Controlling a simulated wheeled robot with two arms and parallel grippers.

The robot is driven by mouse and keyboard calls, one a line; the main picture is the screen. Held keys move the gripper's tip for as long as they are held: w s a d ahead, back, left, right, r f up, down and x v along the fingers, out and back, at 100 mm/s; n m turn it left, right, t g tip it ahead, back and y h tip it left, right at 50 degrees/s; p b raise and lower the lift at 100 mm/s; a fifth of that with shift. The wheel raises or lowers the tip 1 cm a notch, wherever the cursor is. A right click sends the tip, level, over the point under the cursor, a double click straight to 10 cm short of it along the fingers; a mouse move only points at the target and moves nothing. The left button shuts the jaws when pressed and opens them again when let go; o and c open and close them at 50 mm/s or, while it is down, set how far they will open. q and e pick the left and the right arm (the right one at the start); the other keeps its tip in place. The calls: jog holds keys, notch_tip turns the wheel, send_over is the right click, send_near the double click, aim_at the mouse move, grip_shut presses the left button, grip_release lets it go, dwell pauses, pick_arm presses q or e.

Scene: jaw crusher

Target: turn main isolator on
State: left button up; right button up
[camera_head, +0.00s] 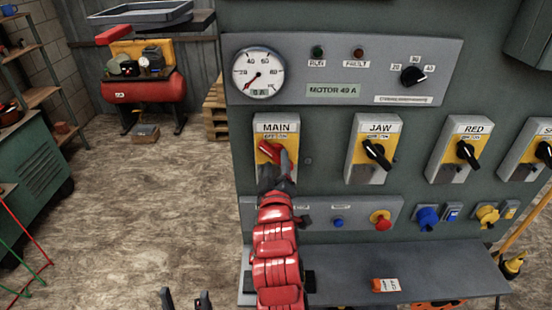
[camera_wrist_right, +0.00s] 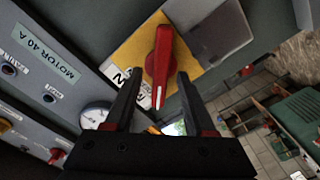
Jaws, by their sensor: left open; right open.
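The main isolator is a grey box with a yellow plate labelled MAIN (camera_head: 277,126) on the panel's left. Its red handle (camera_head: 268,149) is partly covered by my right gripper (camera_head: 280,166). In the right wrist view, the red handle (camera_wrist_right: 162,58) stands out from the yellow plate (camera_wrist_right: 138,48). Its free end lies between the two open fingers of my right gripper (camera_wrist_right: 157,85), with gaps visible on both sides. The handle's exact on or off position is hard to read. My left gripper (camera_head: 185,300) is open and empty at the bottom edge, away from the panel.
Isolators JAW (camera_head: 376,150) and RED (camera_head: 460,150) with black handles sit to the right. Below is a strip with a blue button (camera_head: 338,222) and a red knob (camera_head: 381,220). A grey shelf (camera_head: 440,268) juts out underneath. Open floor (camera_head: 150,220) lies left.

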jog(key=shift+w, duration=0.7)
grip_shut()
